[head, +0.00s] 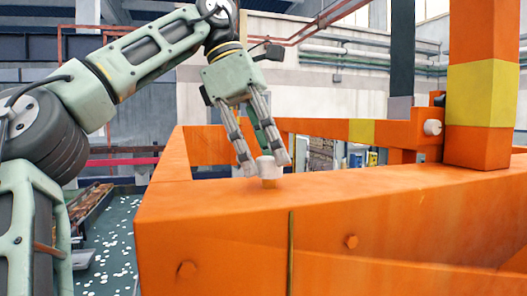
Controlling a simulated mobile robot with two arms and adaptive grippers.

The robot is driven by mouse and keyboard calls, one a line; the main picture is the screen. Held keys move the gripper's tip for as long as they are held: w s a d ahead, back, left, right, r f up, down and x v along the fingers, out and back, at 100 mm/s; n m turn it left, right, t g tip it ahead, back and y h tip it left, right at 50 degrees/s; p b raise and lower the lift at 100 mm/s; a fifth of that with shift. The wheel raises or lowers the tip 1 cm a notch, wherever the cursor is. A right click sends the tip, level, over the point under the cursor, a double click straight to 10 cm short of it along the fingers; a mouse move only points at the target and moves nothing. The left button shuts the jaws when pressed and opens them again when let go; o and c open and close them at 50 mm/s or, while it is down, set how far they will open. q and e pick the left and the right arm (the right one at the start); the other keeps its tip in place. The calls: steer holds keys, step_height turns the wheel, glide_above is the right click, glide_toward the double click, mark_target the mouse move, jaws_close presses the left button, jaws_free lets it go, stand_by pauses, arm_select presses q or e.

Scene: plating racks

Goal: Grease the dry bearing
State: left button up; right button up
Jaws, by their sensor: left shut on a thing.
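My left gripper (265,162) points down over the top of the orange frame (345,185). Its fingers are closed on a small white cylinder (268,168) with a tan lower band. The cylinder is upright at the frame's top surface; I cannot tell whether it still touches it. A pale round end piece (432,127) sticks out of an orange block beside the post at right; I cannot tell whether it is a bearing. No grease shows on it at this size. My right gripper is not in view.
An orange post (484,140) with a yellow band rises at right. An orange rail (330,129) with a yellow patch runs behind. Bolt heads stand on the frame's front face. White flecks lie on the green floor (110,250) at lower left. The beam top is otherwise clear.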

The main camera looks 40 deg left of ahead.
arm_select(q)
steer(key=shift+w+r+m, duration=0.15)
steer(key=shift+r+m, duration=0.05)
steer(key=shift+m, duration=0.7)
steer(key=shift+h, duration=0.3)
steer(key=o, duration=0.9)
steer(key=shift+o, duration=0.8)
steer(key=shift+w+f+g, duration=0.15)
steer(key=shift+w+g, duration=0.05)
steer(key=shift+g, duration=0.1)
steer(key=shift+s, duration=0.15)
